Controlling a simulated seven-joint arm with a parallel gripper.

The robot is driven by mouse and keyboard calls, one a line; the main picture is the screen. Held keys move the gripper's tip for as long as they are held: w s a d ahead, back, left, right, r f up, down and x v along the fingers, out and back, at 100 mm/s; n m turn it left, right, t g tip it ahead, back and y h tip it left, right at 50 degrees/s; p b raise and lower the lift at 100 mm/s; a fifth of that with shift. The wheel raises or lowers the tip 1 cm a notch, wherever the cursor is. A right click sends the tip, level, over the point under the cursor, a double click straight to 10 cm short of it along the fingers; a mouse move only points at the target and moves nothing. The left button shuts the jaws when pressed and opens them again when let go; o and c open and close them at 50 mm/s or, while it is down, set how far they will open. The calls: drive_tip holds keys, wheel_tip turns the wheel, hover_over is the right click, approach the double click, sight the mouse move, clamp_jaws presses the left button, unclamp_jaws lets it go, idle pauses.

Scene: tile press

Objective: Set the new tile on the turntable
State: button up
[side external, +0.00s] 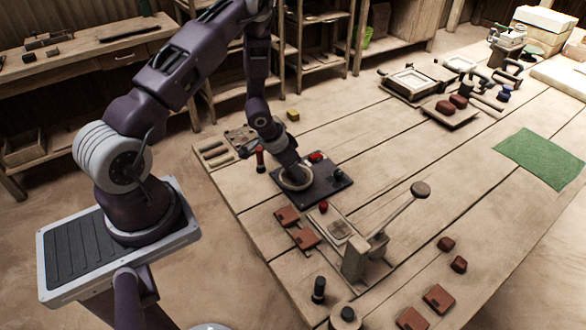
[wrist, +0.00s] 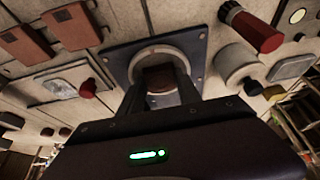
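The turntable is a pale round ring (side external: 297,178) on a dark square plate (side external: 334,184). In the wrist view the ring (wrist: 150,56) lies right beyond my fingertips, on the dark plate (wrist: 202,42). My gripper (side external: 290,170) points down at the ring from above; its fingers (wrist: 162,78) stand apart in the wrist view. A brown tile-like piece (wrist: 161,99) shows between the fingers. Whether they grip it or it rests within the ring, I cannot tell. In the side view my gripper hides this piece.
A lever press (side external: 357,258) stands in front of the plate. Reddish-brown tiles (side external: 304,238) lie to its left, others (side external: 438,298) to its right. A red-topped dark cylinder (side external: 260,158) stands left of the plate. A green mat (side external: 545,157) lies far right, with bare planks before it.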

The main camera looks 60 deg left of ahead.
drive_tip(key=shift+o, duration=0.3)
drive_tip(key=shift+r, duration=0.4)
drive_tip(key=s+d+r+y, duration=0.2)
drive_tip(key=s+r, duration=0.2)
drive_tip(key=r, duration=1)
drive_tip(key=s+d+r+y, duration=0.15)
drive_tip(key=s+r, duration=0.25)
drive_tip(key=r, duration=1)
drive_tip(key=s+d+r+t+h, duration=0.1)
drive_tip(key=s+d+r+h, duration=0.2)
drive_tip(key=s+d+r, duration=0.4)
drive_tip(key=s+d, duration=0.5)
drive_tip(key=s, duration=0.3)
drive_tip(key=shift+s+r, duration=0.15)
drive_tip(key=shift+r, duration=0.05)
drive_tip(key=shift+h, duration=0.25)
